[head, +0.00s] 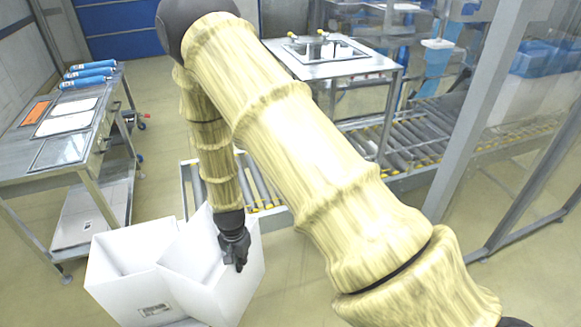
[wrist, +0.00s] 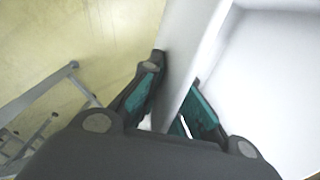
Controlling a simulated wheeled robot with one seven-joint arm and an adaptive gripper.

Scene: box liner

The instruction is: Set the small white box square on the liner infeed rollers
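Two open-topped white boxes show at the lower left of the head view. The right one, the small white box (head: 188,262), is tilted and overlaps the left box in the picture. My gripper (head: 238,262) is at its right-hand wall. In the wrist view, the fingers of my gripper (wrist: 178,98) are on either side of the wall of the white box (wrist: 285,75) and look closed on it. Whether its base touches the floor is hidden. The liner infeed rollers (head: 262,190) lie just behind the box, partly hidden by my arm.
The other white box (head: 112,262) stands on the floor and carries a label. A metal table (head: 65,165) with trays and blue rolls is at the left. Another table (head: 340,68) and a roller conveyor (head: 420,130) lie behind. A framed clear panel (head: 500,130) stands at right.

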